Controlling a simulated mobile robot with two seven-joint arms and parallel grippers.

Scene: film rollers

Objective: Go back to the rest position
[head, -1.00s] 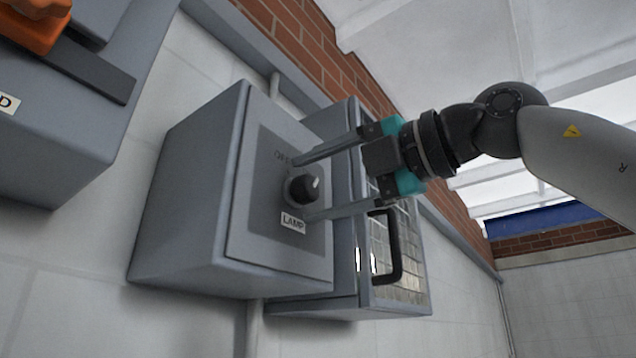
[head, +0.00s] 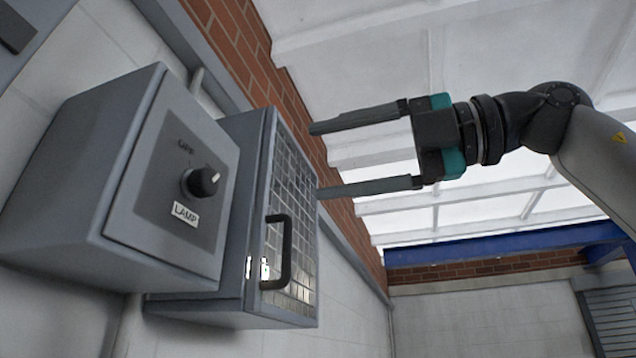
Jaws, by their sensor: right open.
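My right gripper (head: 314,161) is open and empty, its two long grey fingers pointing left and spread well apart. It is to the right of the grey lamp switch box (head: 75,170), clear of its black rotary knob (head: 200,182). The knob sits on a dark plate with "OFF" above it and a "LAMP" label (head: 185,214) below. The knob's white mark points to the upper right side. My left gripper is not in view.
A grey cabinet (head: 232,150) with a wire-glass door (head: 296,180) and a black handle (head: 278,252) stands beside the switch box on the wall. Its door looks shut. Open room lies right of the cabinet, below my right arm. A grey slatted panel (head: 610,315) is far off at the lower right.

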